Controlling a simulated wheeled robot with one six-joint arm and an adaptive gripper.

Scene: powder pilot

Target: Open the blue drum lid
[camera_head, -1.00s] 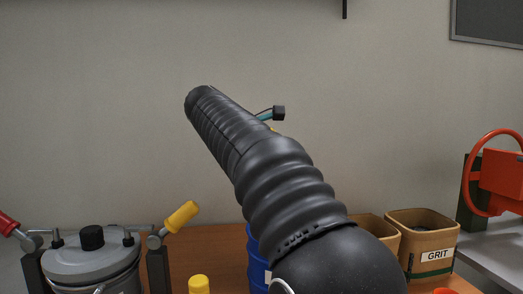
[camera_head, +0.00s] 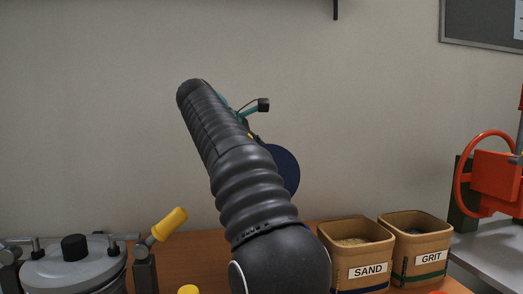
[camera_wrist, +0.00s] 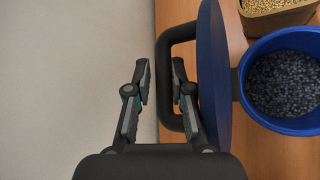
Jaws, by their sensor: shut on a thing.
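The blue drum (camera_wrist: 299,45) stands open in the wrist view, with dark granules inside. Its blue lid (camera_wrist: 213,75) stands nearly on edge beside the drum's rim, joined by a dark hinge piece (camera_wrist: 235,84). The lid's black loop handle (camera_wrist: 178,32) faces away from the drum. My gripper (camera_wrist: 163,82) is shut on this handle, one finger on each side of its bar. In the head view the lid (camera_head: 287,168) shows as a raised blue disc, partly behind my arm. The drum and my fingers are hidden there by my arm.
Sand (camera_head: 357,236) and grit (camera_head: 414,237) bins stand right of my arm on the wooden table. A grey clamped pot (camera_head: 75,270) and a yellow-handled lever (camera_head: 168,226) are at left. A red wheel device (camera_head: 490,180) is at far right. The wall is behind.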

